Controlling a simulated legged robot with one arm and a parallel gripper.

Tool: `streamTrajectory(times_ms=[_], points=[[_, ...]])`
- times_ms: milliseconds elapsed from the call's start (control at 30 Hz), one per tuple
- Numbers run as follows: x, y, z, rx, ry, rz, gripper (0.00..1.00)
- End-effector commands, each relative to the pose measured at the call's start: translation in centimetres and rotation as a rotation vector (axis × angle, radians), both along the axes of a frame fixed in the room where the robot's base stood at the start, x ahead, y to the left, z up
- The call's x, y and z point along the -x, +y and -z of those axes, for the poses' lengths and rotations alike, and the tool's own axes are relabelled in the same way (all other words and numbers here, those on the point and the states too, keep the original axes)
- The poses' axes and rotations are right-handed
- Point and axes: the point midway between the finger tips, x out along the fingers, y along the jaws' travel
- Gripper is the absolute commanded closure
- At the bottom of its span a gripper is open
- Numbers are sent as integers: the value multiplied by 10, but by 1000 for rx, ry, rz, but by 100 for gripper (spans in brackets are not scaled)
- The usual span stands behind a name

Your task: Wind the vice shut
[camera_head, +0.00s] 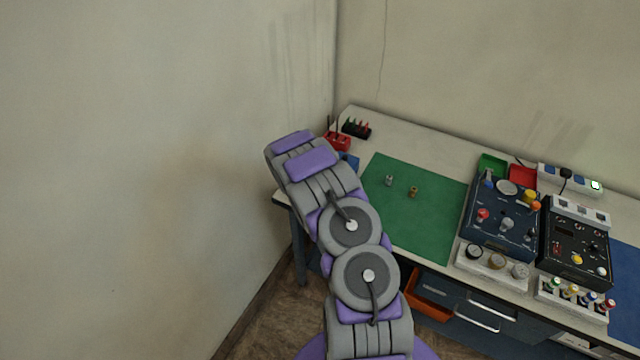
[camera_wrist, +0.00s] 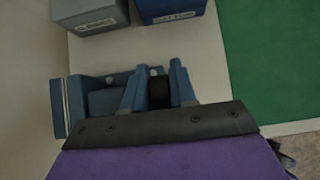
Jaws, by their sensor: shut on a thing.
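The blue vice (camera_wrist: 85,98) is in the wrist view, on the pale bench top left of the green mat, with a flat upright plate at its left end. My gripper (camera_wrist: 157,68) is at its right end, its two tapered fingers either side of a dark round part (camera_wrist: 159,92), which looks like the vice's handle. My gripper is shut on this part. A small pale tip shows between the fingers. The dark front of my gripper hides the near side of the vice, so the jaw gap cannot be made out. In the head view my arm hides the vice and gripper.
A grey box (camera_wrist: 90,12) and a blue box (camera_wrist: 170,8) stand just beyond the vice. The green mat (camera_head: 425,222) carries two small fittings (camera_head: 413,191). Dark control panels (camera_head: 502,218) stand to the right. A wall is close on the left.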

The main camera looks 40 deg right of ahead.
Motion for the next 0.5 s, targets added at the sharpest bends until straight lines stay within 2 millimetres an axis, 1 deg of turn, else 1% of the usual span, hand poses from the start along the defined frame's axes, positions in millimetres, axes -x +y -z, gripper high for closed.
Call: streamTrajectory(times_ms=[233,267,300,500], points=[[1,-2,-1,4,-1,4,100],[1,-2,-2,4,-2,5,72],[1,-2,-1,4,-2,5,68],[0,-2,-1,3,0,3,68]])
